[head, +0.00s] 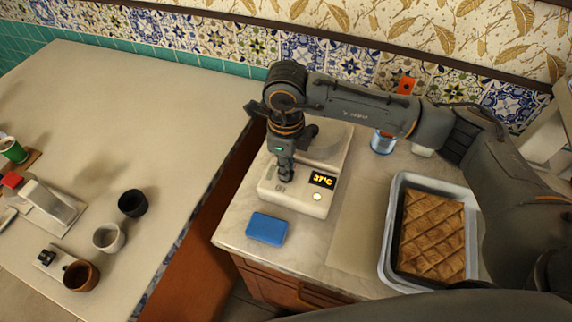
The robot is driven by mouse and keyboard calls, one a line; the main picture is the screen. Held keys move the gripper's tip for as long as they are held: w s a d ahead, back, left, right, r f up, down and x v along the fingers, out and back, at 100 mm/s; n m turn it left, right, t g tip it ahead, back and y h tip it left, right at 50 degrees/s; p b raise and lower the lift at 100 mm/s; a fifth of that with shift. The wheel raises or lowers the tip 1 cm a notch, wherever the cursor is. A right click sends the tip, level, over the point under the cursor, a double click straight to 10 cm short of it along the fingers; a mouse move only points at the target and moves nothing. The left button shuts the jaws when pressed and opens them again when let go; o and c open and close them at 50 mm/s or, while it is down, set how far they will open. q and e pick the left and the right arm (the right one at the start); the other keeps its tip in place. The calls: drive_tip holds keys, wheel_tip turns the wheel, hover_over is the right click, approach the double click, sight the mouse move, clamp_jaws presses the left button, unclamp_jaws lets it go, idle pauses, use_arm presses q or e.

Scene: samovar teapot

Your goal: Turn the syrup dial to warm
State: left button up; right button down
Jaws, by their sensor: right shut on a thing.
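The syrup warmer (328,160) is a cream-coloured box on the right counter. Its lit display (322,180) reads what looks like 37°C, with a round pale button (317,196) below it. My right gripper (284,180) points down at the left part of the warmer's front, left of the display. It is shut on the syrup dial, which is mostly hidden behind the fingers. My left gripper is not in view.
A blue block (266,229) lies in front of the warmer. A tray of pastry (432,235) stands to the right, with a blue-rimmed glass (383,141) behind. Several cups, including a dark cup (132,203), stand on the left counter. A gap separates the counters.

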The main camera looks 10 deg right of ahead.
drive_tip(key=c, duration=1.4)
unclamp_jaws()
wheel_tip(320, 180, up, 12)
